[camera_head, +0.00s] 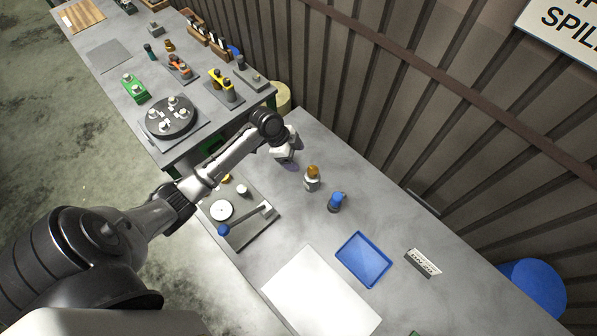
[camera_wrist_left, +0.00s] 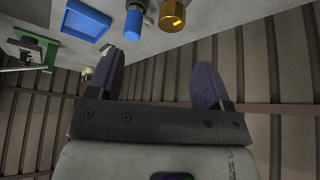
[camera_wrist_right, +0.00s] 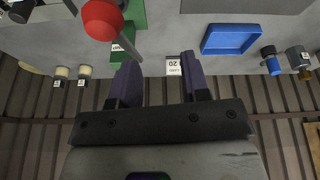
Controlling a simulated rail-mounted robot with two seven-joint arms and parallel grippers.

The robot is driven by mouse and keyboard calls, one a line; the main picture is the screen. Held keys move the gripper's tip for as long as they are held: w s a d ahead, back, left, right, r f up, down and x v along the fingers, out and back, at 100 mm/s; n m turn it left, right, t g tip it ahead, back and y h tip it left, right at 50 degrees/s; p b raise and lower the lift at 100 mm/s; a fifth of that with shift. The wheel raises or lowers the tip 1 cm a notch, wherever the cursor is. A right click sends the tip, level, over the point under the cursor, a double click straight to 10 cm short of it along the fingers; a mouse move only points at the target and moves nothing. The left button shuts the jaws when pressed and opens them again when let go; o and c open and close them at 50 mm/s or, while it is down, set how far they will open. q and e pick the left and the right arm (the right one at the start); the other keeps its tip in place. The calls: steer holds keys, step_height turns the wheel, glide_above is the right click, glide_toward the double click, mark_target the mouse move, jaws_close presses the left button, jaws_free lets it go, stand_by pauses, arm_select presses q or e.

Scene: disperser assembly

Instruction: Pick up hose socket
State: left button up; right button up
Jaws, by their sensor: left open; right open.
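Two small fittings stand on the near bench, and I cannot tell for sure which is the hose socket. One is a blue piece with a dark side part (camera_head: 336,203); it shows as a blue cylinder in the left wrist view (camera_wrist_left: 133,24). The other has an amber top on a grey body (camera_head: 312,179), with a gold hex top in the left wrist view (camera_wrist_left: 172,14). My left gripper (camera_head: 289,163) is open and empty, left of and apart from both, beyond the amber-topped one. My right gripper (camera_wrist_right: 158,72) is open and empty, and outside the head view.
A blue tray (camera_head: 363,259), a white board (camera_head: 320,296) and a label card (camera_head: 423,263) lie on the near bench. A lever fixture (camera_head: 250,230) with a blue knob stands below my left arm. A round turntable (camera_head: 170,118) and several parts occupy the far bench. A ribbed wall runs behind.

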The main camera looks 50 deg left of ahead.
mark_target(311, 169)
arm_select(q)
steer(key=x, duration=0.4)
steer(key=w+x, duration=0.1)
steer(key=x, duration=0.3)
steer(key=a+p+x, duration=0.1)
steer(key=x, duration=0.4)
steer(key=shift+w+f, duration=0.1)
steer(key=shift+w, duration=0.1)
steer(key=shift+a, duration=0.1)
steer(key=shift+c, duration=0.3)
jaws_close()
stand_by(0.4)
